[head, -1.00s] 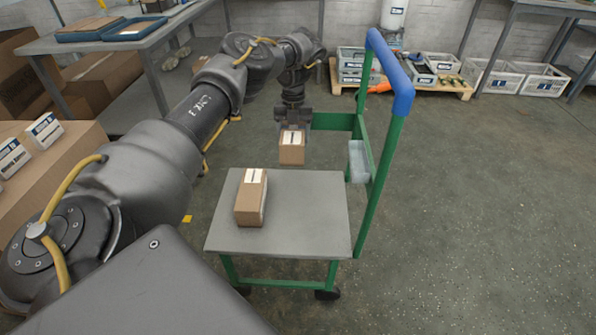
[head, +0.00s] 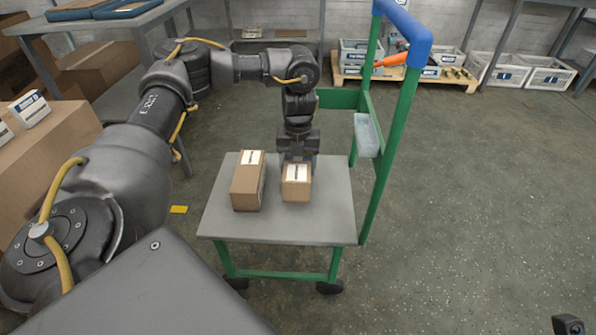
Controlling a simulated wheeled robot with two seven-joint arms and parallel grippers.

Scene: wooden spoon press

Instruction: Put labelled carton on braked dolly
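The dolly (head: 325,219) has a grey platform, a green frame and a blue handle. A small brown carton (head: 296,191) with a white label on top is over the right-middle of the platform, at or just above its surface; I cannot tell if it touches. My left gripper (head: 297,163) is above and behind this carton, its fingers closed around the carton's far part. A taller labelled carton (head: 247,187) stands on the platform just left of it, with a narrow gap. The brake is not distinguishable.
A clear bin (head: 367,135) hangs on the dolly's upright, right of the carton. A pallet with crates (head: 430,75) and white crates (head: 546,76) stand at the back. Large cardboard boxes (head: 55,155) are at left.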

